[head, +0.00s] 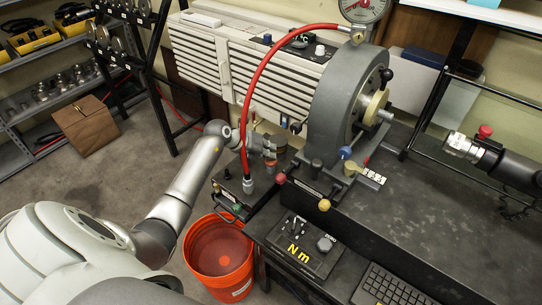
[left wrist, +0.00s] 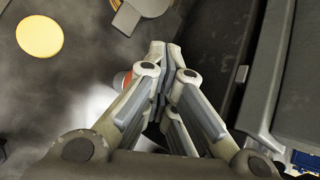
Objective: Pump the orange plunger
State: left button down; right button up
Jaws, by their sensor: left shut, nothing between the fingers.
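My left gripper (head: 268,148) reaches in from the left, over the back left corner of the bench. Its fingers are shut and empty; they also show closed together in the left wrist view (left wrist: 163,58). A small orange-red cap (head: 270,164), which may be the plunger, shows just below the fingertips, and I cannot tell whether they touch it. In the left wrist view, a bit of orange (left wrist: 127,79) shows beside the fingers, mostly hidden by them. My right gripper is not in view.
A red hose (head: 258,72) arches from a fitting left of my gripper to a gauge (head: 363,8). A grey round machine (head: 345,95) stands to the right. An orange bucket (head: 219,255) is below on the floor. A keyboard (head: 392,288) lies at the front.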

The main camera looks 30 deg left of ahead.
pick_arm(q)
jog(key=shift+r+p, duration=1.3)
jog(key=shift+r, duration=0.15)
jog(key=shift+r+p, duration=0.4)
jog(key=shift+r, duration=0.1)
notch_tip(320, 180, up, 4)
jog(key=p, duration=0.3)
jog(key=shift+p, duration=0.3)
